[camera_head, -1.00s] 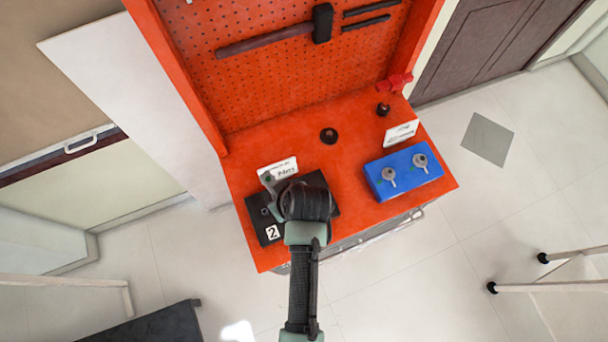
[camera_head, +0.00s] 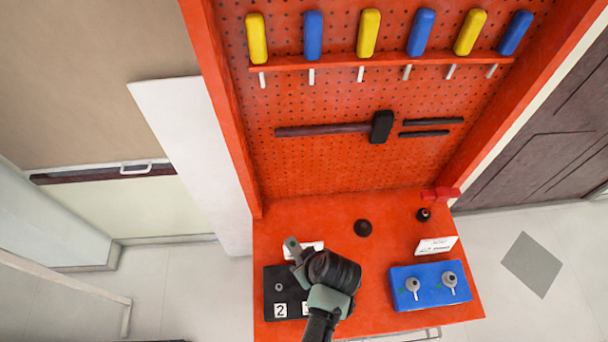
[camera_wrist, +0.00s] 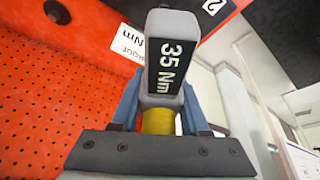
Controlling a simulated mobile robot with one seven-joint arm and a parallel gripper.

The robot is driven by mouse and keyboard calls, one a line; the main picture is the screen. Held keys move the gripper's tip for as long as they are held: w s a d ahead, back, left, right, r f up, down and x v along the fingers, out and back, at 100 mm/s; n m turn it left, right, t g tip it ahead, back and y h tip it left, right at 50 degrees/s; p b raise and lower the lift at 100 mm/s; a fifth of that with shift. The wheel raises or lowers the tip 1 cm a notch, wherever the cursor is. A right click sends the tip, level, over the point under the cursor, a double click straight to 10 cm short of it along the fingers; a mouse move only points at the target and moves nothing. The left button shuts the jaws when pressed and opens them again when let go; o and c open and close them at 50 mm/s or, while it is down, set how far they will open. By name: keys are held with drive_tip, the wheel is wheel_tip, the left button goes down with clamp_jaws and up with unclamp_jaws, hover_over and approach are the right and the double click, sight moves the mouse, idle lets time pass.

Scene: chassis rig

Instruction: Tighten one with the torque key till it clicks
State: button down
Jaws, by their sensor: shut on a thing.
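My gripper (camera_wrist: 160,102) is shut on the torque key (camera_wrist: 168,62), a grey tool with a black "35 Nm" label and a yellow band between the fingers. In the head view my gripper (camera_head: 298,256) is over the back of a black block (camera_head: 271,304) on the bench, and the key's grey end (camera_head: 292,245) shows there. The block bears a "2" label (camera_head: 280,310) and a second label, partly covered by my arm. One small round fastener (camera_head: 279,286) shows at its left. Whether the key touches a fastener is hidden.
A blue block (camera_head: 430,298) with two grey keyed pieces stands at right on the red bench (camera_head: 385,262). A white card (camera_head: 437,245), a dark disc (camera_head: 363,228) and a small red-topped item (camera_head: 424,214) stand behind. A pegboard (camera_head: 330,165) with tools rises at the back.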

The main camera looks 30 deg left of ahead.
drive_tip(key=shift+f+b, duration=1.45)
drive_tip(key=shift+f, duration=0.55)
drive_tip(key=shift+w+d+m+t+h+p, duration=0.1)
drive_tip(key=shift+m+t+h+p, duration=0.4)
drive_tip(key=shift+m, duration=0.65)
drive_tip(key=shift+w+m+t+h+p, duration=0.1)
drive_tip(key=shift+m+t+p, duration=0.2)
drive_tip(key=shift+m+p, duration=0.6)
drive_tip(key=m, duration=0.2)
drive_tip(key=m+h, duration=0.1)
drive_tip(key=m+p, duration=0.1)
drive_tip(key=m, duration=0.1)
drive_tip(key=shift+w+d+m+t+h, duration=0.1)
drive_tip(key=shift+d+m+t+h, duration=0.15)
drive_tip(key=shift+m+t+h, duration=0.15)
drive_tip(key=m+h, duration=0.1)
drive_tip(key=m, duration=0.3)
drive_tip(key=shift+w+d+m+h, duration=0.1)
drive_tip(key=shift+d+m+h, duration=0.15)
drive_tip(key=shift+h, duration=0.15)
drive_tip(key=m+b, duration=0.1)
drive_tip(key=m, duration=0.1)
drive_tip(key=m+h+b, duration=0.1)
drive_tip(key=m, duration=0.1)
drive_tip(key=shift+d+h, duration=0.15)
drive_tip(key=shift+h, duration=0.15)
drive_tip(key=shift+m, duration=0.3)
drive_tip(key=shift+n+p, duration=0.35)
drive_tip(key=shift+n, duration=0.15)
drive_tip(key=shift+r, duration=0.25)
